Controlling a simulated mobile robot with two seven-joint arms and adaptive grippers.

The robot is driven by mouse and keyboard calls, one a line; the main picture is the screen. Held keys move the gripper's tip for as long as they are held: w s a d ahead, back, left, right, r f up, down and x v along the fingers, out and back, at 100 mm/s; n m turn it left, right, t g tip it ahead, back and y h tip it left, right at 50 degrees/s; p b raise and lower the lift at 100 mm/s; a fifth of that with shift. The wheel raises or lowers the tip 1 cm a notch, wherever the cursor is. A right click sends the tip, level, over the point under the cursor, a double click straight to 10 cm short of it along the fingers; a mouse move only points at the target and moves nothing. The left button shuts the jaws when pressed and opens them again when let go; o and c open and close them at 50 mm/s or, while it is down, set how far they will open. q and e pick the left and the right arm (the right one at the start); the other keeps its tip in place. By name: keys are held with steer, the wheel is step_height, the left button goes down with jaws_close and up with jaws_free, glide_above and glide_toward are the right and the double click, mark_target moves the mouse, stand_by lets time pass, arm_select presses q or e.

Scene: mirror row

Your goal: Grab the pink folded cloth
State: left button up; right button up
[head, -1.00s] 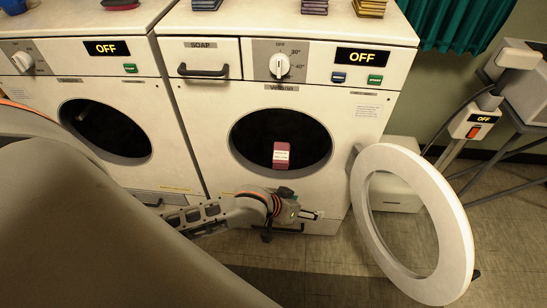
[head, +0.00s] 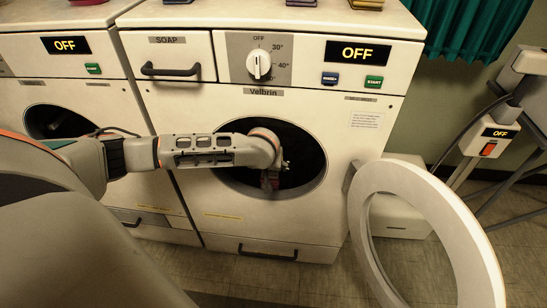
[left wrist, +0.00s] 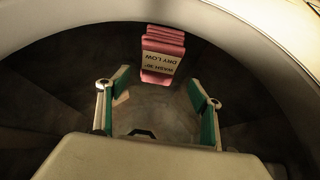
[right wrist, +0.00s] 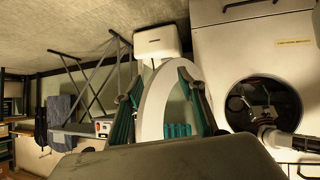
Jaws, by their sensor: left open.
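The pink folded cloth (left wrist: 162,55) is inside the drum of the right washer (head: 270,160), with a white label reading "DRY LOW" facing me. It lies ahead of my left gripper (left wrist: 156,108), near the middle of its width and beyond the fingertips. The left fingers are apart with nothing between them. In the head view my left gripper (head: 271,180) is at the drum opening and mostly hides the cloth. My right gripper (right wrist: 160,100) has its fingers apart and empty, outside the machine.
The round door (head: 365,215) stands swung open to the right of the drum. A white box (head: 395,215) is behind it on the floor. Another washer (head: 70,165) stands at left. The drum rim (left wrist: 60,32) curves close around my left gripper.

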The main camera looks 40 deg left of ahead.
mark_target(270, 172)
arm_select(q)
steer(key=shift+w+a+f+b, duration=0.1)
steer(key=shift+w+f+b, duration=0.1)
steer(key=shift+f, duration=0.4)
steer(key=shift+w+a+f+b, duration=0.1)
steer(key=shift+f+b, duration=0.1)
steer(key=shift+f, duration=0.4)
steer(key=shift+f+b, duration=0.4)
steer(key=shift+f, duration=0.2)
steer(key=b+x, duration=0.2)
steer(key=x, duration=0.1)
steer(key=shift+d+f, duration=0.15)
steer(key=shift+w, duration=0.1)
steer(key=shift+w+r, duration=0.15)
steer(key=shift+r, duration=0.15)
steer(key=c, duration=1.2)
arm_select(e)
steer(key=shift+m+t+y, duration=0.5)
steer(key=shift+m+y, duration=0.1)
steer(key=shift+y, duration=0.1)
steer(key=a+r, duration=0.1)
steer(key=w+a+r, duration=0.2)
steer(key=a, duration=0.1)
